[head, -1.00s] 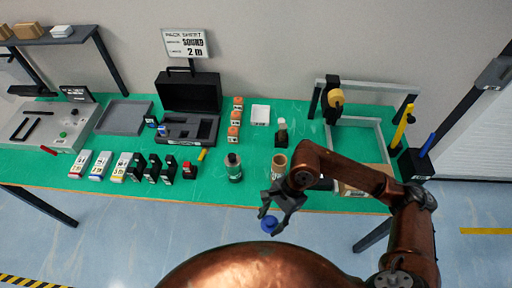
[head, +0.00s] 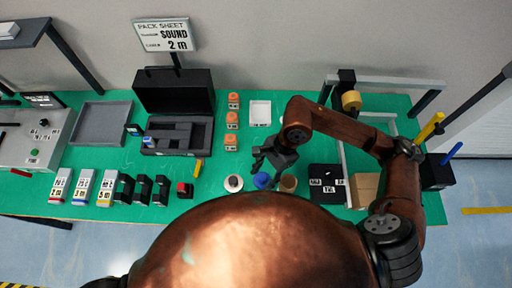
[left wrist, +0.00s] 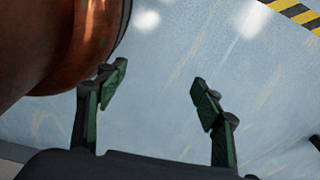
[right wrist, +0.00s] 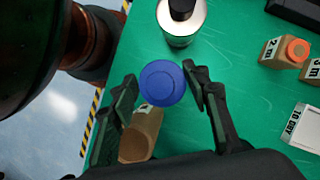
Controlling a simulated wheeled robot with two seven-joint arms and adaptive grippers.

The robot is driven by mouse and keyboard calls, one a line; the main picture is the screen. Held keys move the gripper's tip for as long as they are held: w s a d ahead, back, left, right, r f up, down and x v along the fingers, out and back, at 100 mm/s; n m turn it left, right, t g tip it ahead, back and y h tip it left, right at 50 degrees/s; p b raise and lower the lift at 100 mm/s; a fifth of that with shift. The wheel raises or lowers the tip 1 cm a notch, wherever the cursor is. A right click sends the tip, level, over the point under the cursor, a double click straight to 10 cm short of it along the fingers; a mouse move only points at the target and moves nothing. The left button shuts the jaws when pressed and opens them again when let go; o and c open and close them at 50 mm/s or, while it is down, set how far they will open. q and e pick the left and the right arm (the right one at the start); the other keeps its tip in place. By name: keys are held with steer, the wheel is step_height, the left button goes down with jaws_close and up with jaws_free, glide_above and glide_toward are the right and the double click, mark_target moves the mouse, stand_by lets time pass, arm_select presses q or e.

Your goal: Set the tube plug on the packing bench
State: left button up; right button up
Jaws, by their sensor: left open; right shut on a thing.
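The tube plug looks to be the round blue piece (head: 262,180). It also shows as a blue disc (right wrist: 163,84) in the right wrist view. My right gripper (right wrist: 160,86) is shut on it, with a finger at each side. In the head view this gripper (head: 268,166) is over the front part of the green packing bench (head: 330,115). I cannot tell whether the plug touches the bench. My left gripper (left wrist: 155,84) is open and empty above the blue-grey floor, outside the head view.
A brown tube (right wrist: 141,135) stands close beside the plug. Orange-topped boxes (head: 232,120), a white tray (head: 260,112) and an open black case (head: 178,140) are behind.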

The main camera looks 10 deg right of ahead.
steer(key=w+f, duration=0.3)
steer(key=w, duration=0.1)
steer(key=w+f, duration=0.3)
steer(key=w, duration=0.1)
steer(key=w+d+f, duration=0.1)
steer(key=w+f, duration=0.1)
steer(key=w, duration=0.2)
steer(key=shift+w+d+f+p, duration=0.1)
steer(key=shift+w+f+p, duration=0.05)
steer(key=shift+f+p, duration=0.25)
steer(key=shift+w+f, duration=0.3)
steer(key=shift+f, duration=0.1)
step_height(320, 180, down, 3)
steer(key=shift+d+f+p, duration=0.1)
steer(key=shift+f+p, duration=0.05)
steer(key=shift+p, duration=0.15)
steer(key=shift+f, duration=0.1)
steer(key=o, duration=0.7)
steer(key=shift+c, duration=0.2)
steer(key=o, duration=0.5)
steer(key=shift+c, duration=0.2)
arm_select(q)
steer(key=s, duration=0.1)
steer(key=s+r, duration=0.1)
steer(key=s, duration=0.1)
steer(key=shift+s, duration=0.3)
